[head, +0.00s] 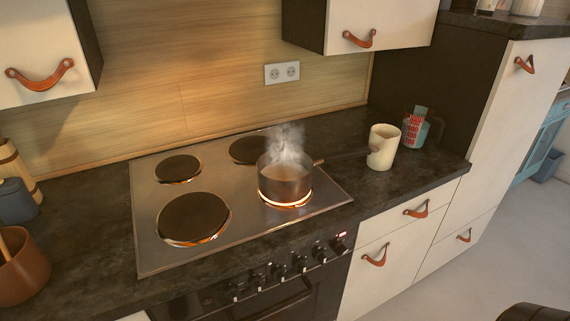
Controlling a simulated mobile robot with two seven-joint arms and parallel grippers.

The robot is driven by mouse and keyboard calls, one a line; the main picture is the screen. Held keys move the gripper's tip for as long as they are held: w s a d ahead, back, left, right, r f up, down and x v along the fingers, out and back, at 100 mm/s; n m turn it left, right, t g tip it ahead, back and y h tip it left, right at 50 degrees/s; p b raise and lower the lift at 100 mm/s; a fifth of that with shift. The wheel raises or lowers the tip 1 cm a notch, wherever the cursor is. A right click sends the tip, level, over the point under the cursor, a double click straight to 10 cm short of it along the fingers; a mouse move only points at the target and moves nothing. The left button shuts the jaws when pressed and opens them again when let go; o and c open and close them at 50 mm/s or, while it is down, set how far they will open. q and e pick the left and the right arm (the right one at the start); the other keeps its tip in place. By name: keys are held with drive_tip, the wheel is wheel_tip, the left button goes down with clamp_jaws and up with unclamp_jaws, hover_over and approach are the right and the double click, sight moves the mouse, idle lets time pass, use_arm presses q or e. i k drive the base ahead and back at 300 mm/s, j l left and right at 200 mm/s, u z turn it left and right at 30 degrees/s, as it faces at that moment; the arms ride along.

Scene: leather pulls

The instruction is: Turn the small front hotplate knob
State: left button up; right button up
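A row of several dark knobs (279,271) with pale markings runs along the oven's front panel, below the worktop edge. I cannot tell from this view which knob belongs to the small front hotplate. The steel hob (245,225) has a larger front left plate (193,217) and a smaller front right plate (286,201) with a bright orange glow at its rim. A steaming metal pot (284,185) stands on the front right plate, its handle pointing right. Neither of my grippers shows in the head view.
A brown bowl (22,268) and a dark blue canister (16,201) stand at the left. The oven handle (272,302) lies below the knobs.

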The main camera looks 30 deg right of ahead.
sight(340, 248)
drive_tip(key=l+z, duration=0.15)
drive_tip(key=z, duration=1)
